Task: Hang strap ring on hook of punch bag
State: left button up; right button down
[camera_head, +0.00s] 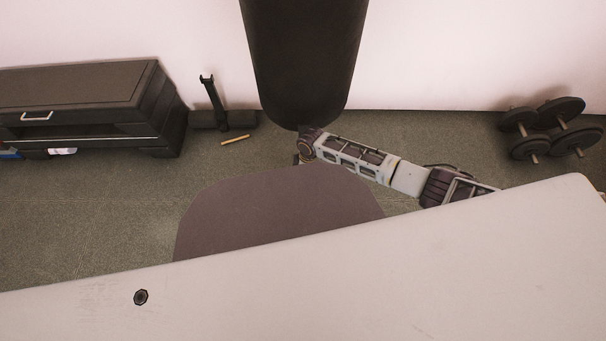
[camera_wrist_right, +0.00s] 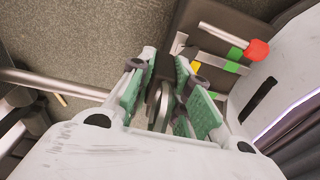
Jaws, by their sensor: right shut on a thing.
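The punch bag (camera_head: 305,55) is a dark cylinder with a rounded bottom at the top middle of the head view; its upper part is out of frame. No hook shows in either view. My right arm reaches in from the right to just below the bag's bottom, and its gripper is not clearly seen there. In the right wrist view my right gripper (camera_wrist_right: 167,98), with green pads, is shut on a grey metal curved piece (camera_wrist_right: 153,103), which looks like the strap ring. The fingers hide part of it. My left gripper is in neither view.
A black cabinet (camera_head: 90,85) stands at the left by the pale wall. A black upright stand (camera_head: 213,103) and a small yellow stick (camera_head: 235,140) are beside it. Dumbbells (camera_head: 540,118) lie at the right.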

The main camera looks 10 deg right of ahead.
jog(key=c, duration=1.3)
grip_release()
jog(key=shift+w, duration=0.1)
jog(key=shift+o, duration=0.2)
